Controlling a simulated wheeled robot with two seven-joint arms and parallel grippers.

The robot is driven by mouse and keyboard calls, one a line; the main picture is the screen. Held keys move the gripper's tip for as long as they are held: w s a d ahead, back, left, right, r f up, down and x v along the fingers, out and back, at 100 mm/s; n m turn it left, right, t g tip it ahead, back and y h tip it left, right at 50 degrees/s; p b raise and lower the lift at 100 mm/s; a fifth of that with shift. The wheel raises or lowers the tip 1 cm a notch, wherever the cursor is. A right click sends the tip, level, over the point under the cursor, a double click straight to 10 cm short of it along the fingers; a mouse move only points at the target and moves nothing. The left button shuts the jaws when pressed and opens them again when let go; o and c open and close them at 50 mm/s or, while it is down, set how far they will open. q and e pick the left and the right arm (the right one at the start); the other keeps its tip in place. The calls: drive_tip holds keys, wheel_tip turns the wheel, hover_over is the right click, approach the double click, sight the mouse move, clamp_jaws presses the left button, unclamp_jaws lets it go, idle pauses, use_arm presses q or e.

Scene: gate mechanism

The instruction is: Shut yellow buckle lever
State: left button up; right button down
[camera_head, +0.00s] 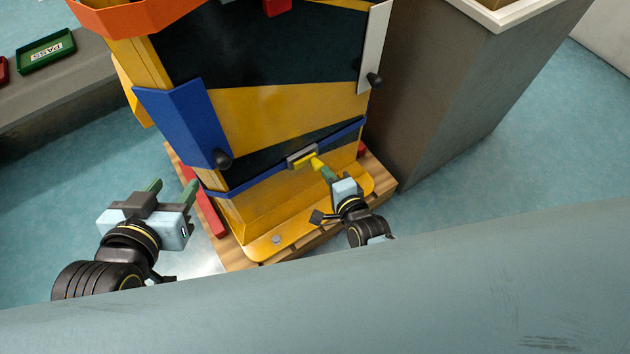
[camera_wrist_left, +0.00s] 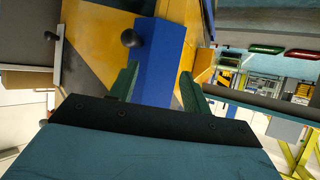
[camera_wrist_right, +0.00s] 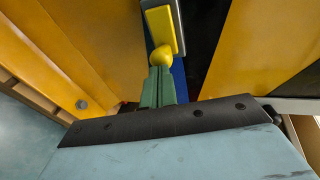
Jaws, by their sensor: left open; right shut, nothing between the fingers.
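The yellow buckle lever (camera_head: 317,163) sits on a grey buckle plate (camera_head: 301,156) on the blue strip low on the front of the yellow and black gate machine (camera_head: 280,118). In the right wrist view the yellow lever (camera_wrist_right: 161,56) has a rounded end just beyond my fingertips. My right gripper (camera_head: 325,173) is shut and empty, its green fingertips at the lever's end; whether they touch it I cannot tell. My left gripper (camera_head: 171,188) is open and empty, left of the machine and apart from it. The left wrist view shows its green fingers (camera_wrist_left: 157,88) spread before a blue panel.
A blue panel with a black knob (camera_head: 222,159) is on the machine's left side, and a white bar with a black knob (camera_head: 374,80) on its right. The machine stands on a wooden base (camera_head: 385,186). A grey cabinet (camera_head: 440,90) stands close on the right. A green tray (camera_head: 46,51) lies far left.

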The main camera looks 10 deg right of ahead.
drive_tip(key=shift+s+a, duration=0.1)
idle(0.4)
use_arm(q)
drive_tip(key=s+a+f+g+y+p, duration=0.1)
drive_tip(key=s+a+f+g+p, duration=0.1)
drive_tip(key=s+f+g, duration=0.3)
drive_tip(key=s+a+f+g+y+p, duration=0.1)
drive_tip(key=s+a+f+g, duration=0.15)
drive_tip(key=s, duration=0.35)
wheel_tip(320, 180, down, 6)
drive_tip(key=a+g+y+p, duration=0.1)
drive_tip(key=a+p, duration=0.1)
drive_tip(key=shift+p, duration=0.3)
use_arm(e)
drive_tip(key=d+f+v, duration=0.1)
drive_tip(key=v, duration=1.3)
drive_tip(key=shift+s, duration=0.2)
